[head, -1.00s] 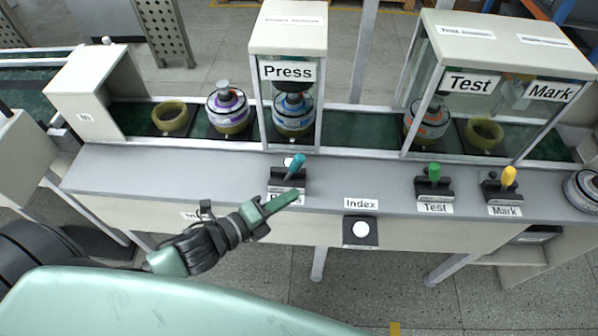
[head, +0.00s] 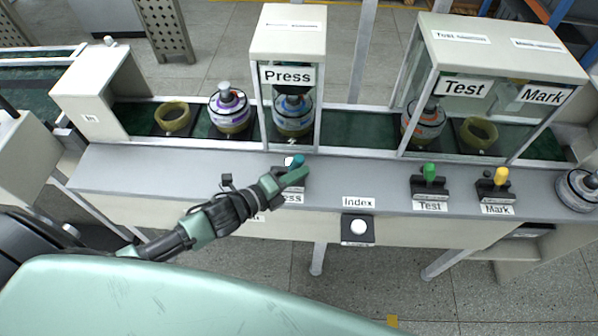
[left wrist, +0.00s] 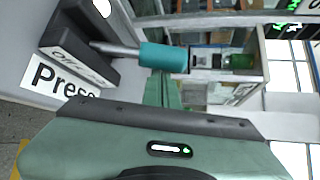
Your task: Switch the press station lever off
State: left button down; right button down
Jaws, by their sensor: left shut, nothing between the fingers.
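The press station lever (head: 297,160) has a teal grip and stands on a black base on the grey console, below the Press booth. In the left wrist view its teal grip (left wrist: 163,57) and metal shaft stick out from the black base (left wrist: 75,50) beside the "Press" label. My left gripper (head: 305,172) is shut and empty, its fingertips close to the lever and partly covering its base. In the left wrist view the fingers (left wrist: 165,92) are just beside the teal grip; I cannot tell whether they touch it. My right gripper is not in view.
A green Test lever (head: 430,172), a yellow Mark lever (head: 501,177) and a white Index button (head: 358,227) are to the right. The Press booth (head: 288,38) rises behind the lever. The console between Press and Test is clear.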

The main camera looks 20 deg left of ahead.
aim_at(292, 165)
pick_arm(q)
jog(key=shift+s+a+b, duration=0.1)
jog(key=shift+a+b, duration=0.15)
jog(key=shift+b, duration=0.35)
jog(key=shift+a+n+t, duration=0.1)
jog(key=shift+n+t, duration=0.2)
jog(key=shift+t, duration=0.1)
jog(key=shift+s+a+n+h+b, duration=0.15)
jog(key=shift+a+n+h+b, duration=0.2)
jog(key=shift+b, duration=0.8)
jog(key=a+n+t+b, duration=0.1)
jog(key=b, duration=0.2)
jog(key=a+n+t+h+b, duration=0.1)
jog(key=a+n+t+b, duration=0.1)
jog(key=b, duration=0.1)
jog(key=shift+s+h, duration=0.25)
jog(key=shift+s, duration=0.15)
jog(key=shift+s+a+r+n+t+b, duration=0.1)
jog(key=shift+a+n+t+b, duration=0.3)
jog(key=shift+b, duration=0.3)
jog(key=shift+s+a+r+n+t+b, duration=0.1)
jog(key=shift+a+n+t+b, duration=0.1)
jog(key=shift+n+t+b, duration=0.4)
jog(key=shift+r, duration=0.1)
